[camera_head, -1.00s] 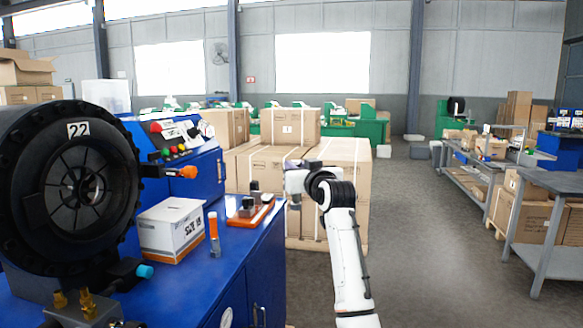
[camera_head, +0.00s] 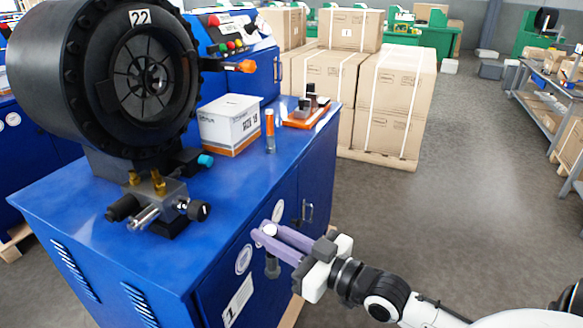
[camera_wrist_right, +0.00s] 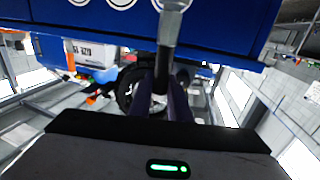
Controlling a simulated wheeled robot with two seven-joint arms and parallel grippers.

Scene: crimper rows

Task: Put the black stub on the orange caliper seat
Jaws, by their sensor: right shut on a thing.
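My right gripper (camera_head: 270,236) is shut on the black stub (camera_head: 272,267), a dark piece with a silvery end. It hangs roughly upright between the purple fingers, in front of the blue bench's front side. In the right wrist view the black stub (camera_wrist_right: 164,62) sits between the fingertips (camera_wrist_right: 160,95), its metal end toward the picture top. The orange caliper seat (camera_head: 296,123) lies on the bench top at the back right corner, with dark and grey parts standing on it. The gripper is well apart from it, nearer to me. My left gripper is not in view.
An orange-and-grey stub (camera_head: 270,131) stands between the white box (camera_head: 229,122) and the orange seat. The big black crimper head (camera_head: 150,85) takes up the bench's left. Cartons (camera_head: 390,95) stand behind; open floor lies right.

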